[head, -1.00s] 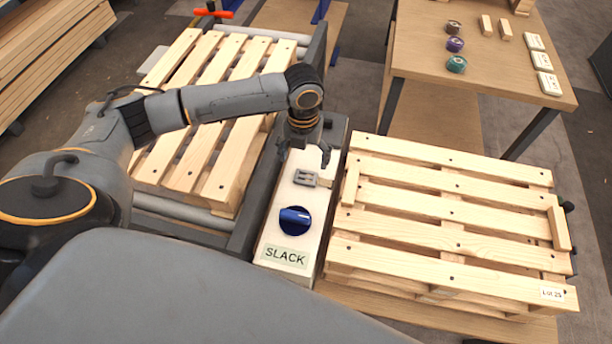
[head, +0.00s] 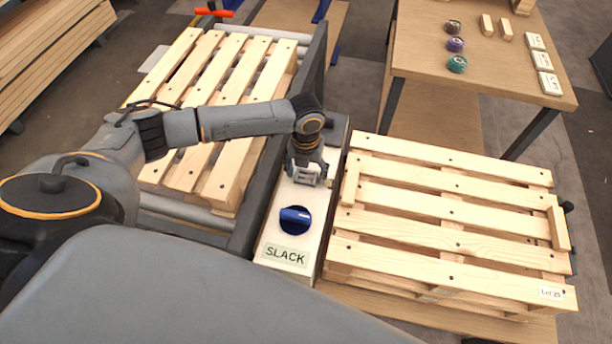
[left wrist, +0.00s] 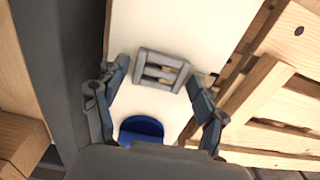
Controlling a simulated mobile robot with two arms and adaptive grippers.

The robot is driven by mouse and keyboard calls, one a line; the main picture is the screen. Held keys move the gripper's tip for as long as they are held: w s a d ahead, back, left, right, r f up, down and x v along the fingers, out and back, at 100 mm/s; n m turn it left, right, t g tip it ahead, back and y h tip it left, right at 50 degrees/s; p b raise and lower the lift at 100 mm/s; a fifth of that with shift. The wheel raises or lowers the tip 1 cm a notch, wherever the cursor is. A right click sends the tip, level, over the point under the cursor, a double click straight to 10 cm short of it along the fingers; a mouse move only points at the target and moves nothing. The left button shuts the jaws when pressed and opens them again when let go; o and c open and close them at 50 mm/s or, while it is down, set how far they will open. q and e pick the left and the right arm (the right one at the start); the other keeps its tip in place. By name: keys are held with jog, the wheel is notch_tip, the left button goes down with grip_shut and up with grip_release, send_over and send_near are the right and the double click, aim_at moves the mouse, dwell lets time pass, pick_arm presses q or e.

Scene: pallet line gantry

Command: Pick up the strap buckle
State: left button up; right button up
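The strap buckle (left wrist: 161,71) is a small grey frame with bars, lying on the white top of a narrow panel (head: 268,240). In the head view the buckle (head: 304,179) is partly covered by my left gripper (head: 307,177). In the left wrist view my left gripper (left wrist: 157,76) is open, with one finger to each side of the buckle and gaps between. I cannot tell how far the fingertips are above the panel. My right gripper is not in view.
A blue knob (head: 295,219) and a SLACK label (head: 286,255) are on the panel near the buckle. A wooden pallet (head: 450,212) stands close on the right, another pallet (head: 184,174) on the left. A table (head: 425,58) with small items stands behind.

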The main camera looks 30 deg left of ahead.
pick_arm(q)
jog(key=c, duration=0.8)
jog(key=shift+r, duration=0.15)
